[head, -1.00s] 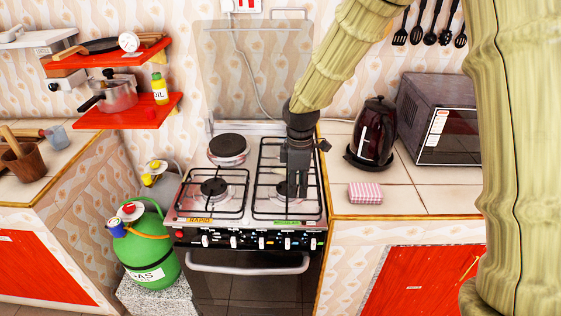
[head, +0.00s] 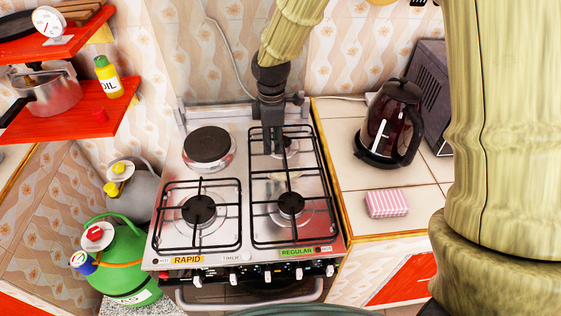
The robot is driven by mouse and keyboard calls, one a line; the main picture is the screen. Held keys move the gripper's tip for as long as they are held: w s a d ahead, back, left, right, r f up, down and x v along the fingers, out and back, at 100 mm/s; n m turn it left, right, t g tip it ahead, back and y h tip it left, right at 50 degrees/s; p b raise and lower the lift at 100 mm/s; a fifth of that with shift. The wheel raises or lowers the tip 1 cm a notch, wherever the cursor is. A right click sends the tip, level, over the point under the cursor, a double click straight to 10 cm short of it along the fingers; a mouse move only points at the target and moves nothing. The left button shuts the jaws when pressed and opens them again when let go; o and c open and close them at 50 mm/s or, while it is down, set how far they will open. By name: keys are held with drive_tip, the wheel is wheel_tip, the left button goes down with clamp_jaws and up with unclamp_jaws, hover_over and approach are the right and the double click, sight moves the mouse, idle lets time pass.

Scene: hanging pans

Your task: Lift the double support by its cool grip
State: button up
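A long black double support (head: 328,190) lies flat on the right half of the steel stove, spanning a front burner (head: 291,203) and a rear burner (head: 287,147). A small pale patch (head: 286,175) shows near its middle; I cannot tell whether it is a grip or a reflection. My gripper (head: 273,150) points down over the rear part of the double support and hides some of its bars. The fingers look close together. I cannot tell whether they touch the support or hold anything.
A single black support (head: 196,243) covers the front-left burner, with a round hotplate (head: 208,147) behind it. On the right counter stand a dark kettle (head: 392,125), a pink striped block (head: 387,204) and a microwave (head: 430,85). Red shelves (head: 85,110) are on the left.

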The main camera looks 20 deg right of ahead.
sight(275, 170)
drive_tip(key=s+f, duration=0.2)
drive_tip(key=s, duration=0.1)
drive_tip(key=shift+a+f, duration=0.1)
drive_tip(key=w+f+p, duration=0.1)
drive_tip(key=w+f, duration=0.1)
drive_tip(key=shift+w+f, duration=0.15)
drive_tip(key=shift+f, duration=0.25)
drive_tip(key=shift+s+f, duration=0.3)
drive_tip(key=shift+s+f+p, duration=0.5)
drive_tip(key=shift+s+f, duration=0.1)
drive_tip(key=shift+s, duration=0.1)
drive_tip(key=shift+w+f, duration=0.2)
drive_tip(key=shift+f, duration=0.3)
drive_tip(key=shift+w+f, duration=0.15)
drive_tip(key=shift+f, duration=0.35)
drive_tip(key=shift+w+f, duration=0.1)
drive_tip(key=shift+f, duration=0.15)
drive_tip(key=shift+s+r, duration=0.2)
drive_tip(key=shift+s, duration=0.05)
drive_tip(key=shift+w+f, duration=0.1)
drive_tip(key=shift+f, duration=0.05)
drive_tip(key=c, duration=0.7)
clamp_jaws()
